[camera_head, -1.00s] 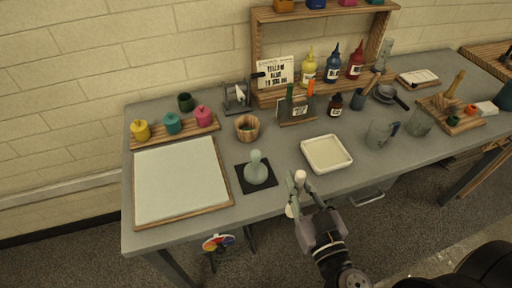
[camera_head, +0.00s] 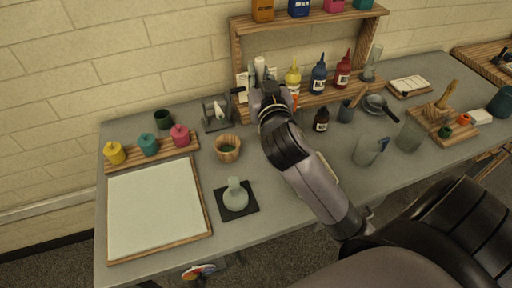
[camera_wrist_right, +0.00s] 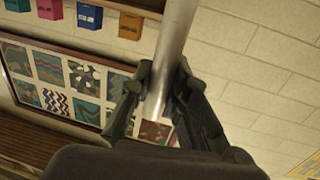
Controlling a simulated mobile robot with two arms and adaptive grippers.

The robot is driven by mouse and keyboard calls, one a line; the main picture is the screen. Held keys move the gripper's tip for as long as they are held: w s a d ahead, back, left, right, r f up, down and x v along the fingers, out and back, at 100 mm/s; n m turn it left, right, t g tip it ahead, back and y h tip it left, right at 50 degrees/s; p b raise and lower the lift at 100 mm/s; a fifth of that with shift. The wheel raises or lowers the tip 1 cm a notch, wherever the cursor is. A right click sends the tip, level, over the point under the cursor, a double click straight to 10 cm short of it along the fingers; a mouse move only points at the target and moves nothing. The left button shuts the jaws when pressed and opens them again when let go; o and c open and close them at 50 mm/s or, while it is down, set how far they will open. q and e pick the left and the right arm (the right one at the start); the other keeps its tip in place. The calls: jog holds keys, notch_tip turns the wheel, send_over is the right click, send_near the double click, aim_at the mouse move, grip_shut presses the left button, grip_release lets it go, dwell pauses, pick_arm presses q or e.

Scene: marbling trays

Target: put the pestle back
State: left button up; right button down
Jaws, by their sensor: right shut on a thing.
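My right gripper (camera_head: 264,84) is shut on a pale, smooth rod, which I take to be the pestle (camera_head: 260,64). The gripper is raised in front of the wooden shelf, and the rod's pale end sticks up above it. In the right wrist view the pestle (camera_wrist_right: 176,45) runs between the two fingers (camera_wrist_right: 158,92). A wooden bowl (camera_head: 220,141) with a greenish inside stands on the table, left of the gripper. A grey bowl (camera_head: 373,102) with a dark handle stands farther right. I cannot tell which one goes with the pestle. My left gripper is out of view.
A pale rounded glass piece (camera_head: 235,197) stands on a black mat (camera_head: 222,212). The wooden shelf (camera_head: 238,50) with yellow, blue and red bottles stands behind. A glass jug (camera_head: 366,150) is on the right.

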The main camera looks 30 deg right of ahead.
jog(key=f, duration=0.3)
jog(key=shift+s+a, duration=0.1)
jog(key=shift+s, duration=0.1)
notch_tip(320, 180, down, 5)
jog(key=shift+s+r, duration=0.15)
jog(key=shift+r, duration=0.05)
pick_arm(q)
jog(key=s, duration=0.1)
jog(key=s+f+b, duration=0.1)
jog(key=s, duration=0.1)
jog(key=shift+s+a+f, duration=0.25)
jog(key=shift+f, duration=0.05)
pick_arm(e)
notch_tip(320, 180, down, 12)
jog(key=shift+f+b, duration=0.1)
jog(key=shift+b, duration=0.3)
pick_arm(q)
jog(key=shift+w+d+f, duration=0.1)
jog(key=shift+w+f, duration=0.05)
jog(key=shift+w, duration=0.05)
pick_arm(e)
jog(key=c, duration=1.5)
grip_release()
jog(key=shift+c, duration=0.2)
